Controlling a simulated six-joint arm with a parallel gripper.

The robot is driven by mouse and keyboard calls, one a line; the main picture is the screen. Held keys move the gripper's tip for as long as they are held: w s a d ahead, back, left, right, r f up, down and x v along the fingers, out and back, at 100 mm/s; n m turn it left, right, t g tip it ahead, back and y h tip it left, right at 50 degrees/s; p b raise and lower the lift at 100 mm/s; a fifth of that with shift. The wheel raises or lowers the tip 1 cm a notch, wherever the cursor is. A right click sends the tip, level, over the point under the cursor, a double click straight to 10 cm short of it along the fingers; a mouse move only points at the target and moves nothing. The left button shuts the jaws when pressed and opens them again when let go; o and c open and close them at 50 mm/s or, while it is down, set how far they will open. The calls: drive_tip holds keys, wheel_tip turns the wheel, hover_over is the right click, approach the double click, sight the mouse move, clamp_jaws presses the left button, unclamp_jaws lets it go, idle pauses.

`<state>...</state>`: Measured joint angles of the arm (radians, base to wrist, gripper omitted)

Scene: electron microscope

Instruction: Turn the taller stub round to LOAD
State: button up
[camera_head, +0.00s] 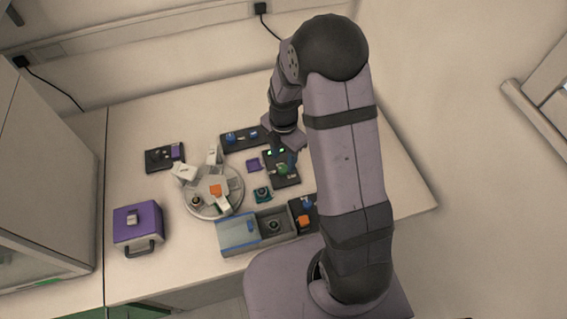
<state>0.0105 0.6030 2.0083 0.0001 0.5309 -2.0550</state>
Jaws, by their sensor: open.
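A round pale turntable (188,187) stands left of the middle of the table. It carries several white upright blocks and an orange piece (215,190) at its centre. A small dark-topped round piece (196,201) sits near its front left rim and may be a stub; which stub is taller I cannot tell. No LOAD mark is legible. My gripper (282,156) is open, apart from the turntable, with its fingers pointing down over a black control panel (287,182). The panel has green lights and a green round knob (282,169). Whether the fingers touch the knob is unclear.
A grey-blue box with compartments (240,232) stands in front of the turntable. A purple case (138,223) is at the left. Black panels lie behind (240,138), at the back left (158,160) and beside the box (304,216).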

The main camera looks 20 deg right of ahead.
sight(283, 167)
drive_tip(key=shift+f+p, duration=0.35)
drive_tip(key=shift+f, duration=1.9)
drive_tip(key=c, duration=1)
